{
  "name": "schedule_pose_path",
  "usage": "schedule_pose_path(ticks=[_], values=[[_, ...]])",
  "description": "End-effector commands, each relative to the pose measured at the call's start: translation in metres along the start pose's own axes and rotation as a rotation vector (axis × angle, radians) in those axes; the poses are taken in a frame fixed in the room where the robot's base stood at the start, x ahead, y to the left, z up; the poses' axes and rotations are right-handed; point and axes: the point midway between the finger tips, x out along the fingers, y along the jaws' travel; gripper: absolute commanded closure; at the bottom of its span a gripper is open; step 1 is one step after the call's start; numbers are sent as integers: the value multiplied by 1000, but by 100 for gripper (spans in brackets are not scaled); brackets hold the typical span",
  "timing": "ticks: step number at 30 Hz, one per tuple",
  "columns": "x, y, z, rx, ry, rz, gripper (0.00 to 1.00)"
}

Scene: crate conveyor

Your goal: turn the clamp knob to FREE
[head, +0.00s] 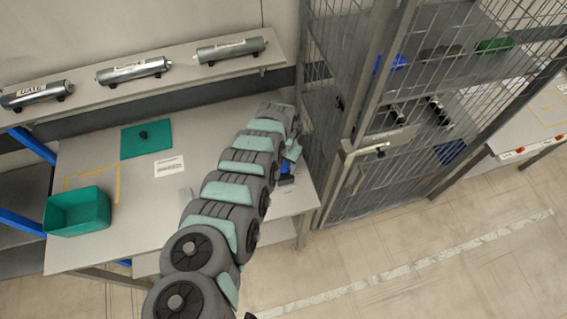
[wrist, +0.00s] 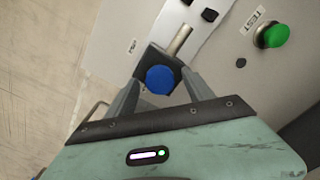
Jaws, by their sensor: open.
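A blue faceted knob (wrist: 160,80) sits in front of a dark block with a short metal rod (wrist: 180,40) sticking out beyond it in the wrist view. I take it for the clamp knob, but no FREE marking is readable. My gripper (wrist: 158,92) is open, with one finger on each side of the knob. I cannot tell whether either finger touches it. In the head view, my gripper (head: 291,152) is at the right end of the grey bench, by a small blue patch (head: 286,168). My arm hides part of that area.
A green button (wrist: 272,37) labelled TEST stands right of the knob on the panel. A wire mesh cage (head: 350,180) stands close to the right of my gripper. A teal bin (head: 60,229) and a teal plate (head: 146,153) are on the bench (head: 140,215). Metal cylinders (head: 133,70) lie on the shelf behind.

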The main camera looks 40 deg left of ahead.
Motion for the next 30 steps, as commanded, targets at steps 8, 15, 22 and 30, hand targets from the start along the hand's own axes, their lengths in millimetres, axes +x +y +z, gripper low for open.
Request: schedule_pose_path(ticks=[8, 15, 22, 30], values=[[0, 0, 0, 0, 0, 0, 52], [-1, 0, 0, 0, 1, 0, 72], [-1, 0, 0, 0, 1, 0, 91], [-1, 0, 0, 5, 1, 0, 100]])
